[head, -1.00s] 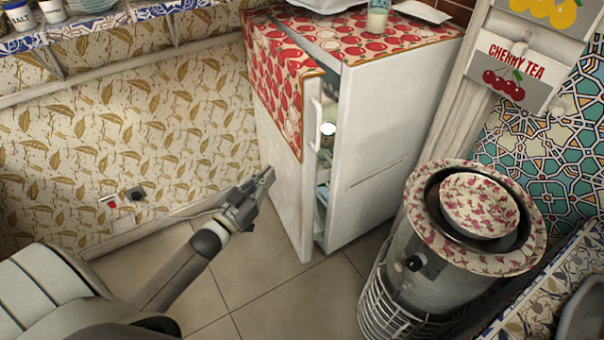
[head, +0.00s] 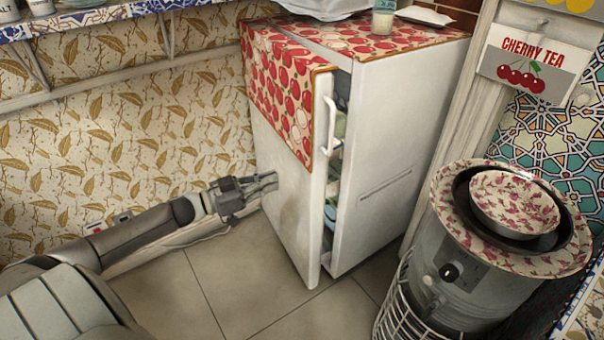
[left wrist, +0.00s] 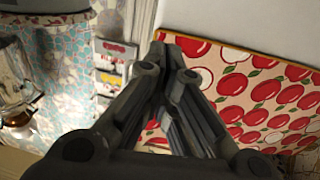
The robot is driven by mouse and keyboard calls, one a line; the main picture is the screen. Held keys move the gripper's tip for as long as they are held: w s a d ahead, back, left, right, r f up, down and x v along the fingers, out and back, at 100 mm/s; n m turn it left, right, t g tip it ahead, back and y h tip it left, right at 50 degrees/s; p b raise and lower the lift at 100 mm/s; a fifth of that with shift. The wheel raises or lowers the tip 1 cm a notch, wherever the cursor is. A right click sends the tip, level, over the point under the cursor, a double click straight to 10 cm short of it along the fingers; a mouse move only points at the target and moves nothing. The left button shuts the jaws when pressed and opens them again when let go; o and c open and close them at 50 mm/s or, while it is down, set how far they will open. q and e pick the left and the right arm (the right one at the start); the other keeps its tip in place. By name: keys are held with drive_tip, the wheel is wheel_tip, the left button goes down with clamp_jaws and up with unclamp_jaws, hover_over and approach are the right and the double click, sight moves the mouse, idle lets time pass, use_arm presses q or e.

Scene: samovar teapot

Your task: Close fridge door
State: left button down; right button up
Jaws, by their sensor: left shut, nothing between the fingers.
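The white fridge (head: 385,150) stands against the back wall under a red apple-patterned cloth. Its door (head: 283,210) is ajar, with a narrow gap on the right side where shelves and items show. The white handle (head: 331,125) is on the door's right edge. My left gripper (head: 272,181) is shut and empty, just in front of the door's outer face at mid height; I cannot tell whether it touches. In the left wrist view the closed fingers (left wrist: 162,55) point toward the apple cloth (left wrist: 250,95). My right gripper is not in view.
A metal samovar stove (head: 460,270) with a floral bowl (head: 514,203) stands to the right of the fridge. A jar (head: 383,18) sits on the fridge top. The tiled floor (head: 240,285) in front is clear. A shelf (head: 110,15) runs along the upper left.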

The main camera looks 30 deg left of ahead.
sight(311, 168)
use_arm(q)
drive_tip(key=b+x, duration=0.1)
drive_tip(key=x, duration=0.8)
drive_tip(key=shift+w+d, duration=0.1)
drive_tip(key=shift+w, duration=0.1)
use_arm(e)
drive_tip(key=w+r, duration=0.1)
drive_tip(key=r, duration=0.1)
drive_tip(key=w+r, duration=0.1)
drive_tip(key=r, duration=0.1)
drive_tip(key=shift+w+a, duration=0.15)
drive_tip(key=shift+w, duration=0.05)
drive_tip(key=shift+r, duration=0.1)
